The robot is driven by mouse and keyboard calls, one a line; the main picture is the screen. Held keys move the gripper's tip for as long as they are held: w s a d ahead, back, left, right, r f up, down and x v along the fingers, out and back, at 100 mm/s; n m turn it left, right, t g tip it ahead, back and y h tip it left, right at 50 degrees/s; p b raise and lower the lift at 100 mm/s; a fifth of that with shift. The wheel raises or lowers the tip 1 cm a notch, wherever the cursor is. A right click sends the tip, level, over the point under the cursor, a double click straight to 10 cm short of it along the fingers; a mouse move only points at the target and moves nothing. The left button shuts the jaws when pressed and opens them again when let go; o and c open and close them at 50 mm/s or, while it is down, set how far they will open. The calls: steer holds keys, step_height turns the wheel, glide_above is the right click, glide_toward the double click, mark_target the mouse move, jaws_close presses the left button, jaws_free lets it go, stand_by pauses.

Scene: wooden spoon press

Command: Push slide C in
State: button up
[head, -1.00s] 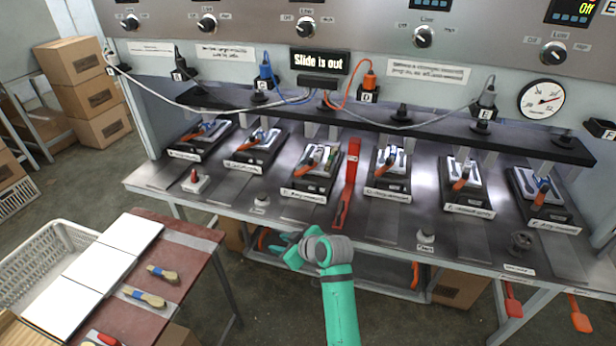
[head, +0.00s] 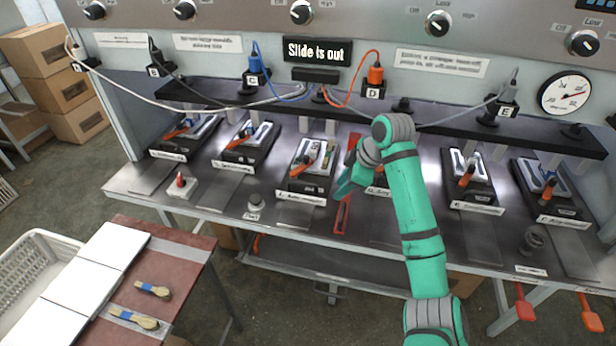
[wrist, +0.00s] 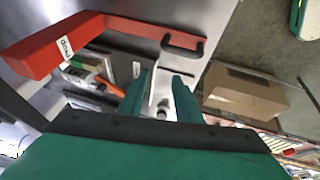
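Slide C (head: 312,172), the third black slide from the left, sits on the steel bench with a white label strip on its front edge. A small tool with an orange handle lies on it. It also shows in the wrist view (wrist: 72,122), partly hidden by my gripper. My gripper (head: 345,185) hangs just right of slide C, over the red bar, and appears apart from the slide. In the wrist view my gripper (wrist: 166,82) has its two green fingers apart, with nothing clearly held between them. A lit sign (head: 317,50) reads "Slide is out".
A red bar (head: 342,212) with a dark handle lies right of slide C. Similar slides stand on both sides; my arm covers much of the fourth. A knob (head: 254,203) and a red-topped switch (head: 180,185) stand near the bench's front edge. A red side table (head: 190,258) is at lower left.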

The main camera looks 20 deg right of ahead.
glide_above(305, 183)
steer(key=s+d, duration=0.2)
steer(key=x, duration=0.3)
steer(key=shift+s+a+f, duration=0.2)
steer(key=shift+f, duration=0.2)
steer(key=shift+w+a+f, duration=0.1)
steer(key=shift+w+f, duration=0.15)
steer(key=shift+f, duration=0.25)
jaws_close()
